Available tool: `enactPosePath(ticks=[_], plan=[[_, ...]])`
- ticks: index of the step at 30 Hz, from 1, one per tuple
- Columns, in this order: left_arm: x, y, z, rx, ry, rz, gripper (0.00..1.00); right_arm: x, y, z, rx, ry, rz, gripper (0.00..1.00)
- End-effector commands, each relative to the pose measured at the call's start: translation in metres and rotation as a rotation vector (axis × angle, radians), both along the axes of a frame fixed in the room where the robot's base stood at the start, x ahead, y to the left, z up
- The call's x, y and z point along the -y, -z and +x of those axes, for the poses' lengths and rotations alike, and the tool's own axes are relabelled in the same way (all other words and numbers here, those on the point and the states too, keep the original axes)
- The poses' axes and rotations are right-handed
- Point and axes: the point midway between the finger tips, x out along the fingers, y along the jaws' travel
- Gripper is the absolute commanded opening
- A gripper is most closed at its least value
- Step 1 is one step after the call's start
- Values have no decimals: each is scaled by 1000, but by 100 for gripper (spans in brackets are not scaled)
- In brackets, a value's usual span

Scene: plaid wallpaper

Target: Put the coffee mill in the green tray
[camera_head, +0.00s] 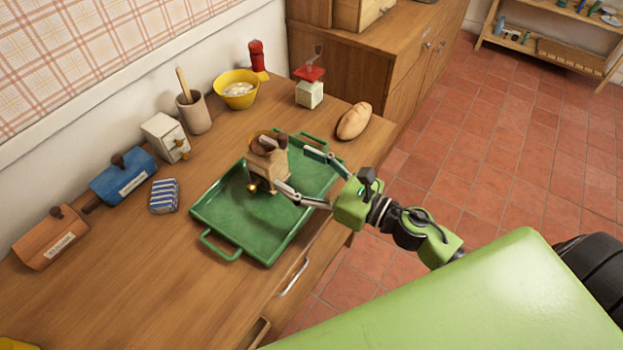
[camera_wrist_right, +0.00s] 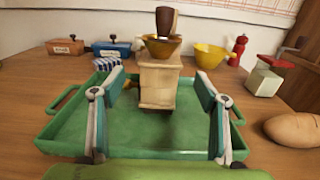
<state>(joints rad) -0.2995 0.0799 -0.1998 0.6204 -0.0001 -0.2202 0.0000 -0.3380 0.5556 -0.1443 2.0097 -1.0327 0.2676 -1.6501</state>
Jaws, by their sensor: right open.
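The coffee mill (camera_head: 266,172), a wooden box with a bowl-shaped top and a dark knob, is upright within the green tray (camera_head: 222,210), toward its far part. It appears to rest on the tray floor. In the right wrist view the mill (camera_wrist_right: 158,85) is centred, with the tray (camera_wrist_right: 75,135) around its base. My right gripper (camera_head: 286,172) is open, its fingers on either side of the mill. In the right wrist view, gaps show between the fingers (camera_wrist_right: 160,92) and the mill. My left gripper is not in view.
Behind the tray stand a yellow bowl (camera_head: 237,91), a utensil crock (camera_head: 194,112), a white drawer box (camera_head: 161,133) and a red-topped white box (camera_head: 309,93). A bread loaf (camera_head: 354,121) lies right of the tray. A striped packet (camera_head: 164,196) lies left. The near-left counter is mostly clear.

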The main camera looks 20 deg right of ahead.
Motion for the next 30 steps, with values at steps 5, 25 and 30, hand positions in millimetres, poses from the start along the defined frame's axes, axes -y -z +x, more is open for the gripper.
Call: enactPosePath(ticks=[5, 25, 30], plan=[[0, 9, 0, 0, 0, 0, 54, 13, 2, -19, -2, 0, 1, 67], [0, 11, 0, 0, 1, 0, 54, 19, -1, -26, 0, 0, 0, 67], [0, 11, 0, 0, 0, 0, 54, 19, 0, -26, 0, 0, 0, 67]])
